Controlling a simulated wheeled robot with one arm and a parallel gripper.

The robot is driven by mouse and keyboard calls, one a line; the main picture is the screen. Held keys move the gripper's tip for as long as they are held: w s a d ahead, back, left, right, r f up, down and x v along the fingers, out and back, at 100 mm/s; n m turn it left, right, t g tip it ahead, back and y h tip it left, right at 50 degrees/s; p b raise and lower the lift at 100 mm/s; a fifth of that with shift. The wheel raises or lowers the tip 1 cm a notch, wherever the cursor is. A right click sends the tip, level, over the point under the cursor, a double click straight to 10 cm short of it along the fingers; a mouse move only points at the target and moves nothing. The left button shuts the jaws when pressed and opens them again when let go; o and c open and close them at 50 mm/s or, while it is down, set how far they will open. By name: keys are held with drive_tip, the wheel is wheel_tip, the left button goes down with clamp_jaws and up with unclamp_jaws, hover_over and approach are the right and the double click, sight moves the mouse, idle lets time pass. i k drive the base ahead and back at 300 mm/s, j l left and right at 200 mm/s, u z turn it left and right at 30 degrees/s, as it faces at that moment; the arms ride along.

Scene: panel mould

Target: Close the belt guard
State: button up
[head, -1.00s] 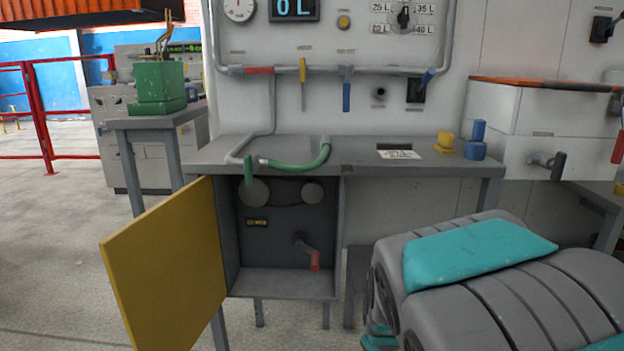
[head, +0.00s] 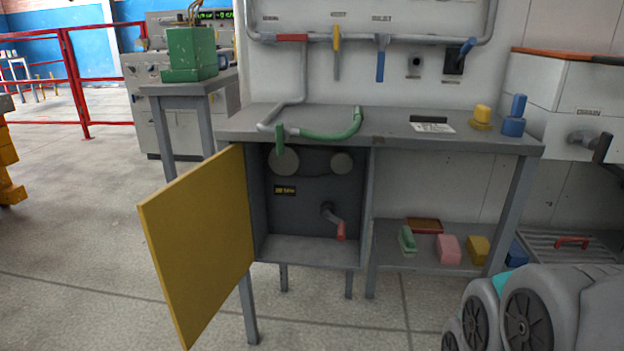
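The belt guard is a yellow door panel (head: 200,240) hinged on the left side of a dark grey cabinet (head: 312,252) under the workbench. It stands wide open, swung out to the left and toward me. Inside the cabinet two round pulleys (head: 284,161) show near the top, with a small yellow label (head: 285,190) and a crank with a red handle (head: 340,230) below. My gripper is not in view.
The workbench top (head: 390,125) carries a green hose (head: 335,132), a yellow knob and a blue knob. A lower shelf (head: 400,258) right of the cabinet holds several coloured blocks. A red railing (head: 75,90) stands far left. Floor before the door is clear.

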sight(197, 229)
drive_tip(key=i+j+z, duration=0.1)
drive_tip(key=j+z, duration=0.2)
drive_tip(key=j, duration=1.25)
drive_tip(key=k+j+z, duration=0.1)
drive_tip(key=j+z, duration=0.15)
drive_tip(key=j, duration=1.35)
